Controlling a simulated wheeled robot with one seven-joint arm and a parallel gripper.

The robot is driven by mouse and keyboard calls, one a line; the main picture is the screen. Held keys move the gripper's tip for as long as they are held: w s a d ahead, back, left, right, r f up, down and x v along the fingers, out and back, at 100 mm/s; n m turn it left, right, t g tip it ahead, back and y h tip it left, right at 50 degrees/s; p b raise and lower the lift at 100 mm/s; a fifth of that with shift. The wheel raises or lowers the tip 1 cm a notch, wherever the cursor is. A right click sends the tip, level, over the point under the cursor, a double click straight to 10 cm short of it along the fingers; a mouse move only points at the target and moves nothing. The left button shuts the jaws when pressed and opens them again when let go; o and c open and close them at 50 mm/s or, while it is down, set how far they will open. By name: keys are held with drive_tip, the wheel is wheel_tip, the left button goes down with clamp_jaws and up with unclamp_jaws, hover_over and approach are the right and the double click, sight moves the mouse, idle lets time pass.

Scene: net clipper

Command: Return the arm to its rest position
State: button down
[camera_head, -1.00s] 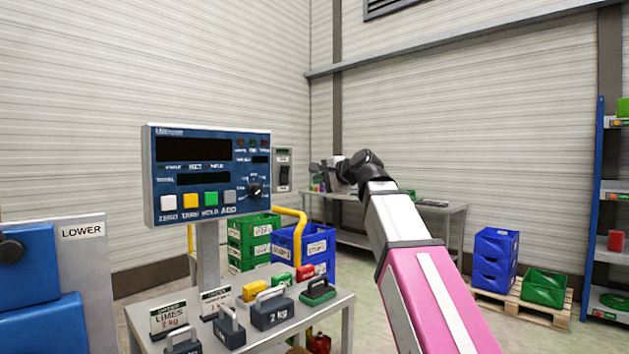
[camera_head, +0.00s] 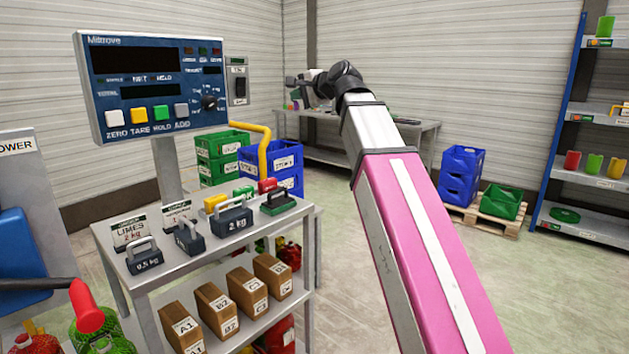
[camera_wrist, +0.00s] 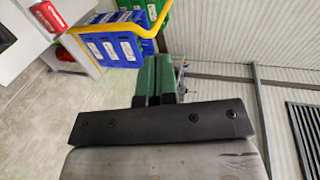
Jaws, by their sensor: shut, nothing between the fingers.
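My arm (camera_head: 415,235), pink and white with a dark wrist joint, reaches forward and up from the lower right in the head view. My gripper (camera_wrist: 158,65) shows in the wrist view as two green fingers side by side, shut with nothing between them. In the head view the gripper end is small and points left from the wrist, in front of the far bench. Its fingertips are hard to make out there. The gripper appears clear of the scale and the cart.
A scale display (camera_head: 152,88) stands on a grey cart (camera_head: 215,262) at left, with weights and boxes. Green crates (camera_head: 222,150), a yellow rail (camera_head: 262,150) and a far bench (camera_head: 415,135) stand behind. Blue crates (camera_head: 460,175) and shelving (camera_head: 590,180) are at right. Floor between is open.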

drive_tip(key=w+d+f+n+g+h, duration=0.15)
drive_tip(key=d+f, duration=0.25)
drive_tip(key=f, duration=0.9)
drive_tip(key=d+f+n+g+h, duration=0.1)
drive_tip(key=d+f+h, duration=0.25)
drive_tip(key=f, duration=0.85)
drive_tip(key=d+f+n+g+h, duration=0.15)
drive_tip(key=d+f, duration=0.25)
drive_tip(key=f, duration=0.9)
drive_tip(key=s+d+f+n+g+h, duration=0.1)
drive_tip(key=s+d+f, duration=0.3)
drive_tip(key=f, duration=0.5)
drive_tip(key=s+d+f+n+g+h, duration=0.1)
drive_tip(key=s+d+f+g+h, duration=0.1)
drive_tip(key=s+f, duration=0.4)
drive_tip(key=s+d+f+n+g+h, duration=0.1)
drive_tip(key=s+d+f, duration=0.5)
drive_tip(key=f, duration=0.7)
drive_tip(key=shift+d+f+n+g+h, duration=0.3)
drive_tip(key=shift+n+g, duration=0.3)
drive_tip(key=shift+g, duration=0.4)
drive_tip(key=shift+a, duration=0.1)
